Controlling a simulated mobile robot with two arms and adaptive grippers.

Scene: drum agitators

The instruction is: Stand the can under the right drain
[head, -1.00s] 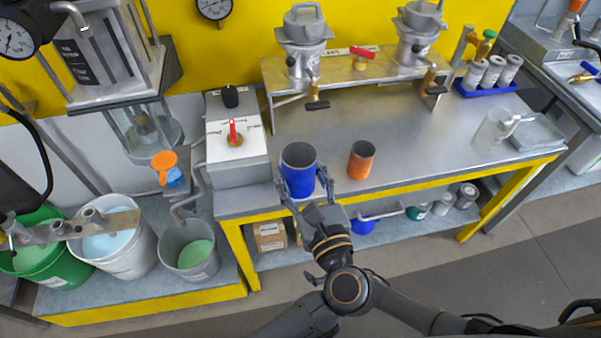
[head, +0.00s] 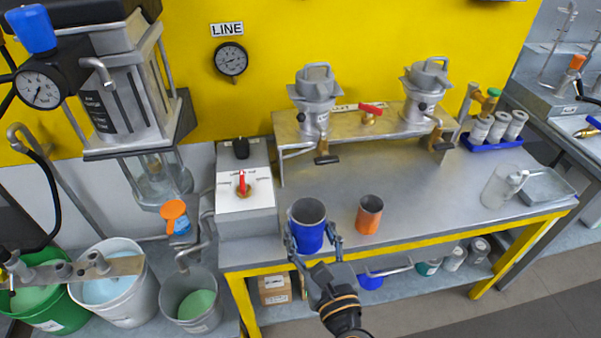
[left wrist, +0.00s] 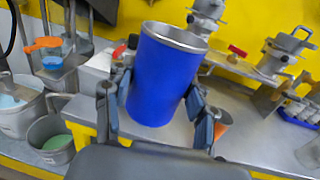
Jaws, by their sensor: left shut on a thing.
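A blue can (head: 308,236) with a bare metal rim is between the fingers of my left gripper (head: 314,244), at the front edge of the metal bench. It stands upright in the head view, its open top showing. The left wrist view shows the can (left wrist: 162,80) close up, with fingers (left wrist: 155,110) on both sides. I cannot tell whether its base touches the bench. The right drain (head: 438,125) is under the right metal pot (head: 425,85), at the back. The left drain (head: 322,146) is under the left pot (head: 313,90). My right gripper is not in view.
An orange can (head: 369,215) stands just right of the blue can. A white valve box (head: 245,195) is to the left. A clear jug (head: 498,188) and a blue rack (head: 495,142) of grey cans are at the right. The bench middle (head: 400,175) is clear.

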